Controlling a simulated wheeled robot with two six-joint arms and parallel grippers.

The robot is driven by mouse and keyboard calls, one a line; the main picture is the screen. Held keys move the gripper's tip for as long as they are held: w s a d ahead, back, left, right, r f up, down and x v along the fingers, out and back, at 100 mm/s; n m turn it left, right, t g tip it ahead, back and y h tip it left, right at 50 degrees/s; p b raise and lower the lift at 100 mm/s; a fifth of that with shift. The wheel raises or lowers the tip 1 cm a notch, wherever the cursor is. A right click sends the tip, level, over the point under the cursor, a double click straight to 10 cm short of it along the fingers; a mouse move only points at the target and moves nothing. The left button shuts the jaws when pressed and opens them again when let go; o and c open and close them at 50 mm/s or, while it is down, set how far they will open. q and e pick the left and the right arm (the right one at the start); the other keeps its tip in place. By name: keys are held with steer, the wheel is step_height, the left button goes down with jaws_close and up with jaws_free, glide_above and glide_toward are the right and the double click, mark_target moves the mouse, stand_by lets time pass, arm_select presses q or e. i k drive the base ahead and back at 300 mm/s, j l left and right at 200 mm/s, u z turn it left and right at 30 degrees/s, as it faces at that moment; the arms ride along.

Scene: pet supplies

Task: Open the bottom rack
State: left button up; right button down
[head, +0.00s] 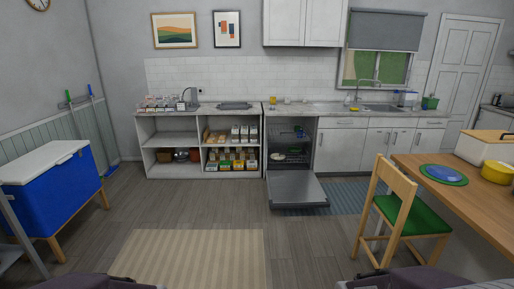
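The dishwasher (270,145) stands under the counter at the far wall, ahead and slightly right of centre in the head view. Its door (297,186) is folded down and lies open, low over the floor. Inside the dark cavity, the bottom rack (290,158) appears to sit pushed in behind the door, with pale dishes on or above it. It is small and its edges are hard to make out. Neither of my grippers is in view; only dark parts of my own arms show at the bottom edge.
White cabinets (341,150) are right of the dishwasher; open shelves (174,140) with goods are left. A wooden chair (400,215) and table (470,193) stand at right, a blue chest (52,190) at left. A striped rug (190,258) lies on open floor between.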

mark_target(307, 158)
steer(key=i+u, duration=0.1)
steer(key=i, duration=1)
steer(key=i+l+u, duration=0.15)
steer(key=i, duration=0.95)
steer(key=i+l+u, duration=0.15)
steer(key=i, duration=0.4)
steer(key=i+l, duration=0.2)
steer(key=i, duration=0.35)
steer(key=i+j, duration=0.15)
steer(key=i, duration=0.4)
steer(key=i+j, duration=0.15)
steer(key=i, duration=0.45)
steer(key=i+j, duration=0.15)
steer(key=i, duration=0.4)
steer(key=i+j, duration=0.15)
steer(key=i, duration=0.4)
steer(key=i+l+z, duration=0.25)
steer(key=i+z, duration=0.15)
steer(key=i, duration=0.2)
steer(key=i+z, duration=0.35)
steer(key=i, duration=0.2)
steer(key=i+z, duration=0.4)
steer(key=i, duration=0.2)
